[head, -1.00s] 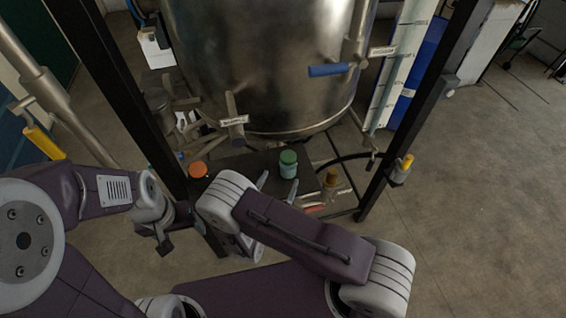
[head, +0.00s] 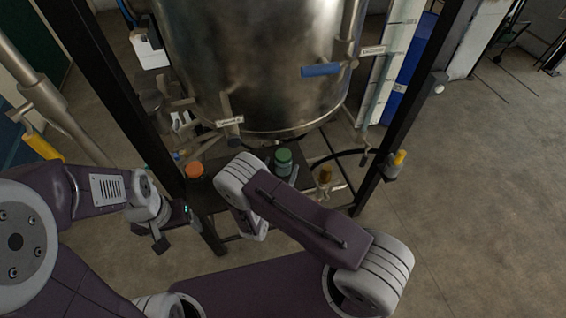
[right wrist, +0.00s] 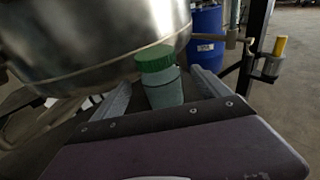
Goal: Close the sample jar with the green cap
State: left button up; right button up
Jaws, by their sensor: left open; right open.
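The sample jar is a pale green jar (head: 283,169) on a dark shelf below the steel vessel. The green cap (head: 284,155) sits on top of it. In the right wrist view the cap (right wrist: 155,59) rests over the jar mouth, and the jar body (right wrist: 165,92) stands between my two fingers. My right gripper (right wrist: 160,78) is open, with a visible gap between each finger and the jar. In the head view its wrist partly hides the fingers. My left gripper (head: 174,229) is open and empty, left of the shelf.
An orange-capped container (head: 193,170) stands at the shelf's left, and an amber item (head: 325,174) stands right of the jar. The steel vessel (head: 260,70) hangs close above and behind. Black frame posts (head: 400,110) flank the shelf.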

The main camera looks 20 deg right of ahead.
aim_at(285, 149)
jog(key=x, duration=0.3)
jog(key=shift+w+d, duration=0.2)
jog(key=shift+w, duration=0.05)
pick_arm(q)
jog(key=shift+d+r, duration=0.1)
jog(key=shift+r, duration=0.45)
pick_arm(e)
jog(key=shift+a+r, duration=0.1)
jog(key=c, duration=1.8)
jog(key=shift+o, duration=0.2)
jog(key=shift+r, duration=2.1)
pick_arm(q)
jog(key=shift+f+b, duration=0.7)
jog(key=shift+f, duration=0.2)
pick_arm(e)
jog(key=s+d+r, duration=0.6)
jog(key=s+d, duration=0.1)
jog(key=d, duration=0.2)
jog(key=shift+s+r, duration=0.35)
jog(key=shift+r, duration=0.05)
jog(key=o, duration=0.8)
grip_shut()
